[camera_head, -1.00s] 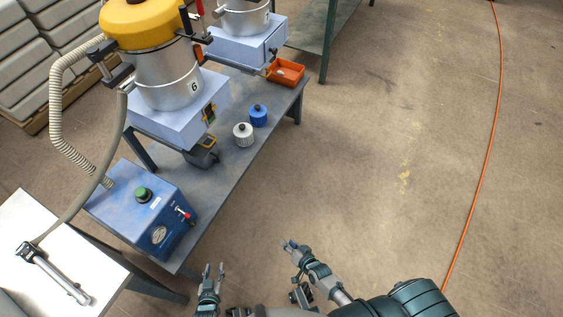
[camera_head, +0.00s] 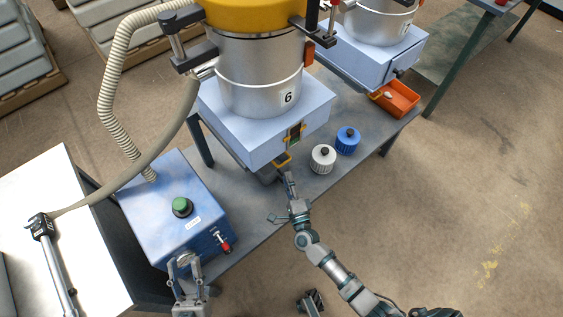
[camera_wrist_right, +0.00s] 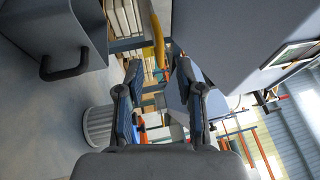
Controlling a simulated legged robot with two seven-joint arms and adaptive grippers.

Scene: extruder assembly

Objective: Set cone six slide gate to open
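Cone six (camera_head: 258,75) is a silver cone marked 6 with a yellow top, standing on a light blue box (camera_head: 225,120). The slide gate's yellow handle (camera_head: 282,160) sits low on the box's front face, under a small dark panel. My right gripper (camera_head: 287,175) is just below and in front of the handle. In the right wrist view, my right gripper (camera_wrist_right: 159,66) is open, with the yellow handle (camera_wrist_right: 158,42) showing beyond and between its fingertips. I cannot tell contact. My left gripper (camera_head: 184,268) is open and empty before the blue control box (camera_head: 165,200).
A white knurled jar (camera_head: 323,158) and a blue one (camera_head: 347,140) stand right of my right gripper. An orange tray (camera_head: 397,98) lies farther right on the bench (camera_head: 330,185). A hose (camera_head: 108,90) runs at left. A grey bin with a black handle (camera_wrist_right: 65,68) is close left in the wrist view.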

